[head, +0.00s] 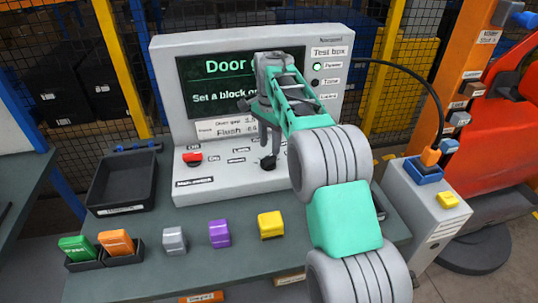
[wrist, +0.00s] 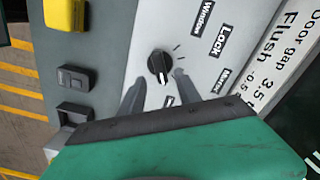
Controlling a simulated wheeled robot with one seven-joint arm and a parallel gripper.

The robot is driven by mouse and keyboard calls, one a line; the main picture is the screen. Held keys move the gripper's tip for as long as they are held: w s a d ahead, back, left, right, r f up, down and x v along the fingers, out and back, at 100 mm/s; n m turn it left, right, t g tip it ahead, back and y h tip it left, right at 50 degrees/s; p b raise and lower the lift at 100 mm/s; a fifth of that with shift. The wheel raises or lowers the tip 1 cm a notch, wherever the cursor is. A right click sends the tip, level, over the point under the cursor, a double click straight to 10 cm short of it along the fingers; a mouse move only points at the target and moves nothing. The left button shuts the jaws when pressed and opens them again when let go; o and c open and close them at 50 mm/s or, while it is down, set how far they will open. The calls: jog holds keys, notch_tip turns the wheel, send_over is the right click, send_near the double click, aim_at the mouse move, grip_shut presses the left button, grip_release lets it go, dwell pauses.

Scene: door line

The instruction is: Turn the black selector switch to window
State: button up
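The black selector switch (wrist: 160,67) is a round knob with a white pointer line on the light grey panel. The labels Window (wrist: 203,18), Lock (wrist: 220,40) and Mirror (wrist: 222,80) lie to its right in the wrist view. The pointer's white end is toward the lower side of the knob there, not toward Window. The switch also shows in the head view (head: 268,162), below my arm. My gripper (wrist: 160,90) has its two fingers apart with nothing between them, just short of the knob; contact is not visible. My arm hides part of the panel in the head view.
A red switch (head: 192,158) is at the panel's left. The screen (head: 210,82) stands behind. On the bench are a black tray (head: 122,184), and grey (head: 174,240), purple (head: 219,233) and yellow (head: 271,224) blocks. A grey box (head: 425,205) with a cable is at right.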

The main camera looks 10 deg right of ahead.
aim_at(269, 156)
notch_tip(269, 156, down, 5)
jog(key=shift+r, duration=0.1)
jog(key=shift+c, duration=0.3)
grip_shut()
